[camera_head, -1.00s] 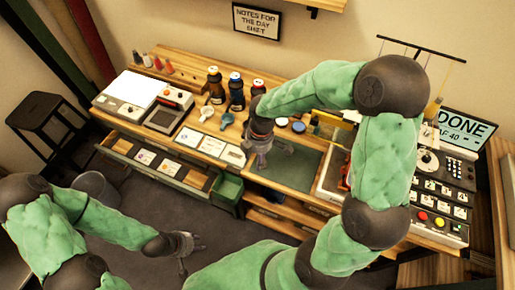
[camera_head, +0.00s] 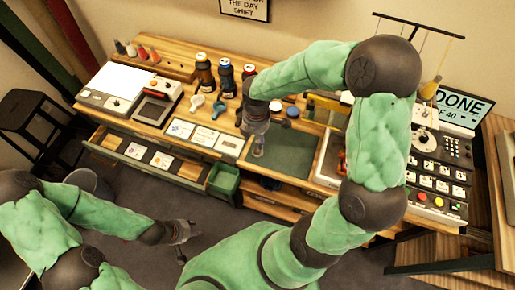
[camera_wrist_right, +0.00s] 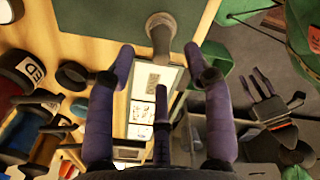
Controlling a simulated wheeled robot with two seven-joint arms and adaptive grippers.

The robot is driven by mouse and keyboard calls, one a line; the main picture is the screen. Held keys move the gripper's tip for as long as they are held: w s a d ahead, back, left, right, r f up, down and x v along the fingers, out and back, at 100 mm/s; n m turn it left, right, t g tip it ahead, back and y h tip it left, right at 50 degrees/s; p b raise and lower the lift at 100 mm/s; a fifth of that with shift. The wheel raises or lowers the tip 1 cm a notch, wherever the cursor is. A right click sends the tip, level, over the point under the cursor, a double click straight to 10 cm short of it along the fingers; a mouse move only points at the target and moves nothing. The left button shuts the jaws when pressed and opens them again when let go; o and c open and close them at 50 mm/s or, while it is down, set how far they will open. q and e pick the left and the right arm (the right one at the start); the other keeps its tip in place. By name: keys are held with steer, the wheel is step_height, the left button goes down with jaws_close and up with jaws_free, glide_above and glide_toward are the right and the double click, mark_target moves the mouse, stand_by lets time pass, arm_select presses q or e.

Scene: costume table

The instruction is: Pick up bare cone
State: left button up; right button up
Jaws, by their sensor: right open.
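The bare cone (camera_wrist_right: 160,35) is a small grey-brown tapered piece, seen in the right wrist view ahead of and between my right fingertips. In the head view a small greyish shape just below the right gripper, at the left edge of the dark green mat, seems to be the cone (camera_head: 258,149). My right gripper (camera_head: 255,124) is open above the table there; its fingers (camera_wrist_right: 160,68) are spread and apart from the cone. My left gripper (camera_head: 182,234) hangs low in front of the table, empty, with fingers spread; it also shows in the right wrist view (camera_wrist_right: 268,104).
Dark bottles with coloured caps (camera_head: 204,73) stand behind the right gripper. White cards (camera_head: 205,137) lie to its left. The green mat (camera_head: 290,150) has clear room. A green bin (camera_head: 223,180) hangs at the front; a control panel (camera_head: 437,185) stands far right.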

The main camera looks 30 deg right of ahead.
mark_target(257, 141)
step_height(257, 141, down, 4)
steer(key=shift+s+d+f+b, duration=0.1)
steer(key=shift+s+b, duration=0.05)
steer(key=shift+b, duration=0.6)
steer(key=c, duration=0.9)
steer(key=shift+r, duration=0.2)
